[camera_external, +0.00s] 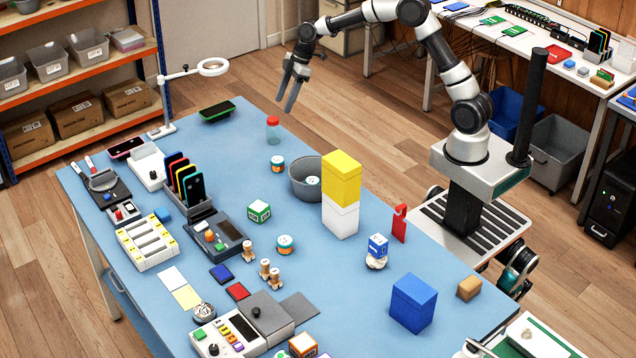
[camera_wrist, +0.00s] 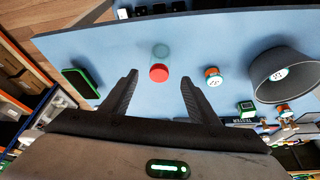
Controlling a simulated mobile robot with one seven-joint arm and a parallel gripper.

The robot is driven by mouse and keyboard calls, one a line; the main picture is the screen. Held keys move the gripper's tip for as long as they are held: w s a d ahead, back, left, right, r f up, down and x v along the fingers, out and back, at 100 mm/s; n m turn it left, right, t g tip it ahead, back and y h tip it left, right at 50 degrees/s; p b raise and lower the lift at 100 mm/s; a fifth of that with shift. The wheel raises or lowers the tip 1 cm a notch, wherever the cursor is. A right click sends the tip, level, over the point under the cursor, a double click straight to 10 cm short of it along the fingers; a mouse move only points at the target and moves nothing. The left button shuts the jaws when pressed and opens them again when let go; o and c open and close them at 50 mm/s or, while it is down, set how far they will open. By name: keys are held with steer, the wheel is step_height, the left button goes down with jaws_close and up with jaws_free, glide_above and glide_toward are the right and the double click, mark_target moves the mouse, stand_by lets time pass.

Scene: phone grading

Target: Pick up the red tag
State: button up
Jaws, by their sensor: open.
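The red tag (camera_external: 399,223) stands upright near the right edge of the blue table (camera_external: 330,270), to the right of the white and yellow blocks. It has a hook-shaped top. I cannot make it out in the wrist view. My gripper (camera_external: 290,97) is open and empty, raised near the far end of the table, well away from the tag. In the wrist view its two fingers (camera_wrist: 160,92) are spread apart, with a red-capped clear jar (camera_wrist: 159,72) beyond them on the table.
A yellow block (camera_external: 341,178) on a white block (camera_external: 340,218) stands just left of the tag. A grey bowl (camera_external: 305,180), a blue block (camera_external: 413,303) and a magnifier lamp (camera_external: 212,67) also stand on the table.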

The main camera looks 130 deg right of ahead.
steer(key=shift+o, duration=1.2)
